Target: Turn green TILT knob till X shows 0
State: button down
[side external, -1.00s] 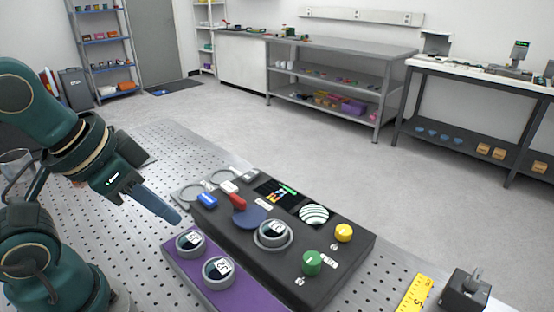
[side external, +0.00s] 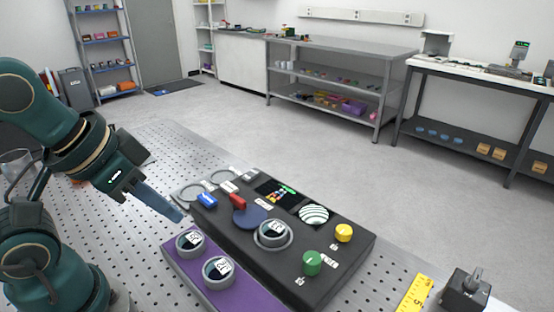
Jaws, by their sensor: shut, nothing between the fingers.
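The green knob (side external: 312,262) stands on the near right part of the black instrument panel (side external: 345,278), with a small label beside it. A yellow knob (side external: 343,232) is behind it to the right. A striped round fringe display (side external: 314,215) and a small dark screen (side external: 276,192) with coloured marks are on the panel's far side. I cannot read an X value on the screen. My gripper (side external: 178,216) is shut and empty. Its tip is left of the panel, above the back of the purple tray, well away from the green knob.
The purple tray (side external: 247,297) holds two round ringed pieces (side external: 218,272). Another ringed piece (side external: 272,234) sits on the panel, near a red lever (side external: 238,202) and a blue block (side external: 207,200).

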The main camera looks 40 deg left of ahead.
dwell(0.4)
jog(key=c, duration=0.9)
grip_release()
jog(key=o, duration=0.4)
jog(key=shift+r+m, duration=0.2)
jog(key=shift+m, duration=0.2)
jog(key=w+d+r+m, duration=0.2)
jog(key=w+r+m, duration=0.2)
jog(key=w+r, duration=0.1)
jog(key=m+g, duration=0.5)
jog(key=m, duration=0.3)
send_over(312, 257)
notch_tip(312, 257, down, 11)
jog(key=shift+r, duration=0.15)
jog(key=shift+f, duration=2.35)
grip_shut()
